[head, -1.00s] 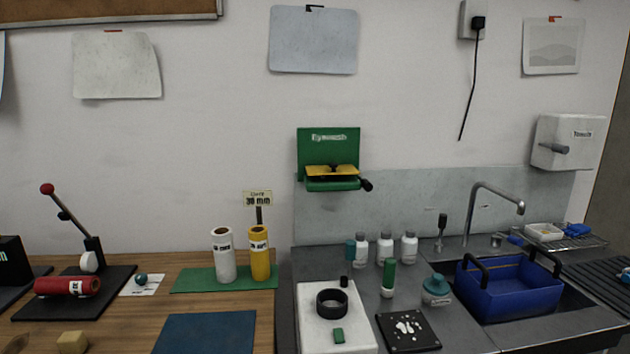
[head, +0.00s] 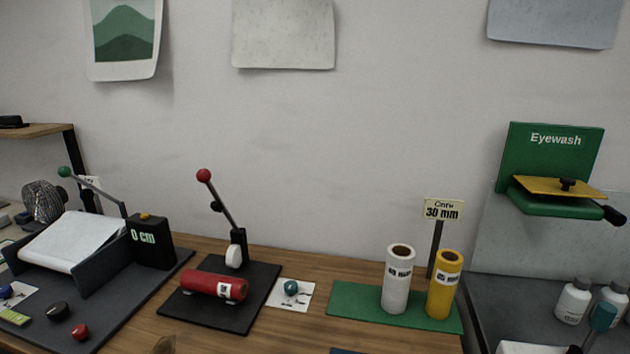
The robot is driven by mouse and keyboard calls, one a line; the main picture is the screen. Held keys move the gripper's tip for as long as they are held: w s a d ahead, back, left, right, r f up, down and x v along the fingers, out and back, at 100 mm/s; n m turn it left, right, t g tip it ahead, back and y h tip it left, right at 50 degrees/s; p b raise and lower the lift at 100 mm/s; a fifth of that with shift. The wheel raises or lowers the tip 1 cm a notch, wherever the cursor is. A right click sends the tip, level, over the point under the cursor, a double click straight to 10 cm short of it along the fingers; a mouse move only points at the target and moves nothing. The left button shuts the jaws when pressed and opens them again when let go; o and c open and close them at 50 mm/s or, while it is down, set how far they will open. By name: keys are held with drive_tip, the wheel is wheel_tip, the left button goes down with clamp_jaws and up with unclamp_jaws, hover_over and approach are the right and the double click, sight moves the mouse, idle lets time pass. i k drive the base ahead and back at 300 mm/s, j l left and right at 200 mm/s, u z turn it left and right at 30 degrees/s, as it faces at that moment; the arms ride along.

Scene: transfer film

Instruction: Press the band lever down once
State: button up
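A lever with a red ball knob (head: 204,175) stands raised and tilted on a black base plate (head: 262,300), with a white rounded part (head: 234,256) at its foot. A red roll with a white label (head: 212,285) lies in front of it on the plate. A second lever with a green ball knob (head: 64,172) is raised beside a black box marked "0 cm" (head: 150,245) and a white sheet (head: 75,241). No label shows which one is the band lever. My gripper is not in view.
A white roll (head: 398,280) and a yellow roll (head: 444,285) stand on a green mat (head: 350,308) by a "30 mm" sign (head: 443,210). A card with a teal ball (head: 291,287) lies right of the black plate. A green eyewash unit (head: 550,160) hangs at right. Bare wood (head: 290,335) shows in front.

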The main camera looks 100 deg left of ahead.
sight(203, 175)
drive_tip(key=k+u, duration=0.3)
drive_tip(key=u, duration=0.15)
drive_tip(key=k+j+u, duration=0.2)
drive_tip(key=u, duration=0.2)
drive_tip(key=k+j+u, duration=0.25)
drive_tip(key=u, duration=0.2)
drive_tip(key=k+j+u, duration=0.5)
drive_tip(key=j+u, duration=0.2)
